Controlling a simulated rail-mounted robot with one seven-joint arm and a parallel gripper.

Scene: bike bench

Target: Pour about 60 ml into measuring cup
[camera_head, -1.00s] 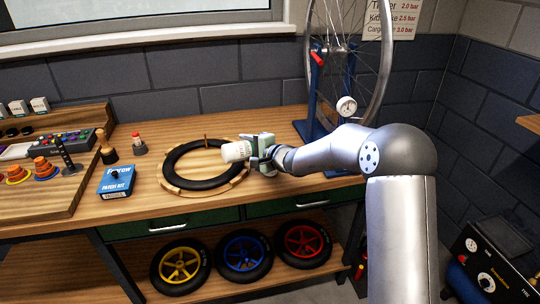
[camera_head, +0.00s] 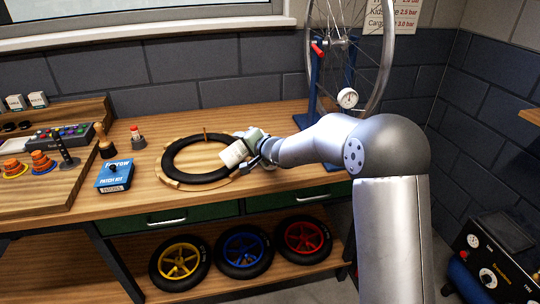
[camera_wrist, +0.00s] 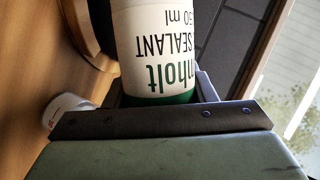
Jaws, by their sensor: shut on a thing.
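My gripper (camera_head: 262,150) is shut on a white sealant bottle (camera_head: 234,153) with a green band. In the head view the bottle is tilted, its left end lower, above the right side of the tyre ring on the bench. The wrist view shows the bottle (camera_wrist: 165,45) between my gripper's fingers (camera_wrist: 160,98), its label upside down. A small white rounded thing with reddish marks (camera_wrist: 68,108) shows at the left of the wrist view; it may be the measuring cup, but I cannot tell. No liquid stream is visible.
A black tyre (camera_head: 168,160) lies on a wooden ring on the bench. A blue patch kit box (camera_head: 114,175) is to its left. A blue wheel stand (camera_head: 322,85) with a gauge (camera_head: 347,98) stands behind my arm.

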